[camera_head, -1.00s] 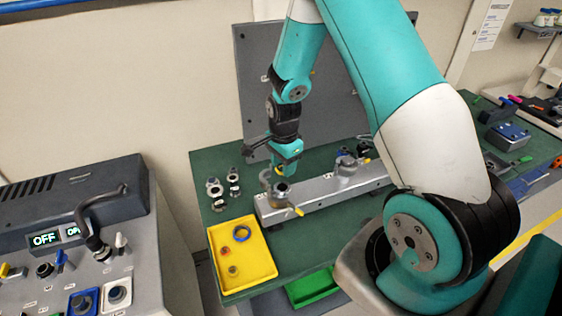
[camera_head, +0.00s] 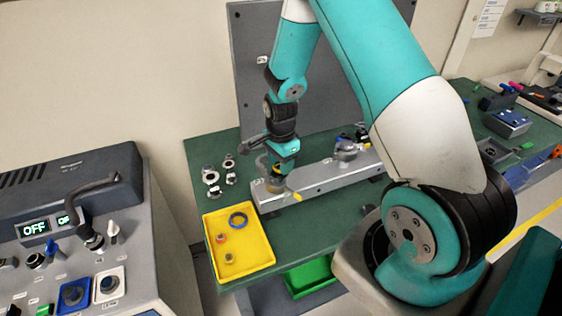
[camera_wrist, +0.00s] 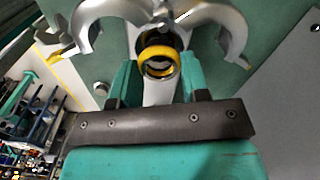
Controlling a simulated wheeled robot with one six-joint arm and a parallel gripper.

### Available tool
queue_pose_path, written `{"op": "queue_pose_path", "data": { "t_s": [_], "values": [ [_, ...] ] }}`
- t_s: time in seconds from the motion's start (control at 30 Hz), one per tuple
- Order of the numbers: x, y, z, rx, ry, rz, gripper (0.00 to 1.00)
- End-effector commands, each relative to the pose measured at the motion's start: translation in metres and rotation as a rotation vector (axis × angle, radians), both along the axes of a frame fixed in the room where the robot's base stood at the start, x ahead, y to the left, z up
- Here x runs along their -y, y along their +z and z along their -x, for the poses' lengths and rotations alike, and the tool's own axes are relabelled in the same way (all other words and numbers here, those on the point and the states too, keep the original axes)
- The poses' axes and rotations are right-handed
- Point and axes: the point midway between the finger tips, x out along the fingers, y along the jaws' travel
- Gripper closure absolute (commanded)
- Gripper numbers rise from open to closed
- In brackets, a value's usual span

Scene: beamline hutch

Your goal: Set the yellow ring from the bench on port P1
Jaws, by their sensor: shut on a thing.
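The yellow ring (camera_wrist: 141,59) is between the teal fingers of my gripper (camera_wrist: 157,68) in the wrist view, and my gripper is shut on it. The ring is right at the dark round opening of a port (camera_wrist: 159,67), between two open silver clamp halves (camera_wrist: 102,22). I cannot tell whether the ring is fully seated. In the head view, my gripper (camera_head: 279,172) points down at the left port of the grey beam (camera_head: 318,179), which has a yellow lever.
A yellow tray (camera_head: 262,262) with a blue ring (camera_head: 238,220) and small parts lies at the bench's front left. Several metal fittings (camera_head: 211,176) stand left of the beam. A second port (camera_head: 345,148) is farther along it. A grey panel (camera_head: 250,70) stands behind.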

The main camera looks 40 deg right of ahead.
Motion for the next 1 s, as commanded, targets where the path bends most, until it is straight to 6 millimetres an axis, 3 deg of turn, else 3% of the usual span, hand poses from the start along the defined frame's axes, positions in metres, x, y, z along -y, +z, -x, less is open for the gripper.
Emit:
{"op": "queue_pose_path", "data": {
  "t_s": [1.0],
  "values": [
    [-0.0009, -0.0062, 0.0001, 0.000, 0.000, 0.000, 0.80]
  ]
}}
